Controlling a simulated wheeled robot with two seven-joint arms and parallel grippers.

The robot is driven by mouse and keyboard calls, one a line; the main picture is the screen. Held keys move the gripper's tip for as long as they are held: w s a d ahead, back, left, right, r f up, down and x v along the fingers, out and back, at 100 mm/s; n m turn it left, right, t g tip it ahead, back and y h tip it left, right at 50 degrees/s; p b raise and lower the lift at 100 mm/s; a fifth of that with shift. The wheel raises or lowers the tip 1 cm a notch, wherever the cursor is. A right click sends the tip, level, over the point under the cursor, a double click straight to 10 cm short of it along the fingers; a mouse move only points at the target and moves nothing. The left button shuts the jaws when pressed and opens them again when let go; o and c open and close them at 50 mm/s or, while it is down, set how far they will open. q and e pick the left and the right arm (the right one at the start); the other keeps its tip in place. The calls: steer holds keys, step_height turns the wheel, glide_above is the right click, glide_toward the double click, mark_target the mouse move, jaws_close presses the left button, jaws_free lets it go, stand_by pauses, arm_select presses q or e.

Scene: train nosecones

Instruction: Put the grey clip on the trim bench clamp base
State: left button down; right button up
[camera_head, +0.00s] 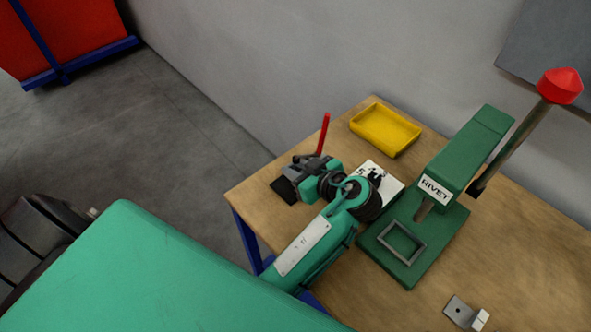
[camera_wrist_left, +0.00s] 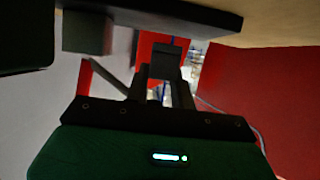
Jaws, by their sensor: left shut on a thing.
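The trim bench clamp base (camera_head: 283,190) is a small dark plate near the table's left corner, with a red lever (camera_head: 323,134) standing up by it. My left gripper (camera_head: 308,172) is right at the clamp, and its wrist hides part of it. In the left wrist view, my left gripper (camera_wrist_left: 164,82) is shut on a small dark grey piece, seemingly the grey clip (camera_wrist_left: 167,58). A dark plate, seemingly the clamp base (camera_wrist_left: 185,19), lies across the top of that view. I cannot tell whether the clip touches it. My right gripper is not in view.
A green rivet press (camera_head: 455,160) with a red-knobbed lever stands right of my arm. A yellow tray (camera_head: 385,128) lies behind. A white numbered card (camera_head: 384,184) lies beside my wrist. A small metal bracket (camera_head: 462,312) lies at the front right. The table's right side is mostly clear.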

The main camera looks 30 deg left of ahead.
arm_select(q)
steer(key=shift+f, duration=0.65)
steer(key=shift+s+f, duration=0.1)
steer(key=shift+s, duration=0.1)
steer(key=shift+f, duration=0.1)
steer(key=c, duration=1.2)
jaws_free()
steer(key=shift+w, duration=0.15)
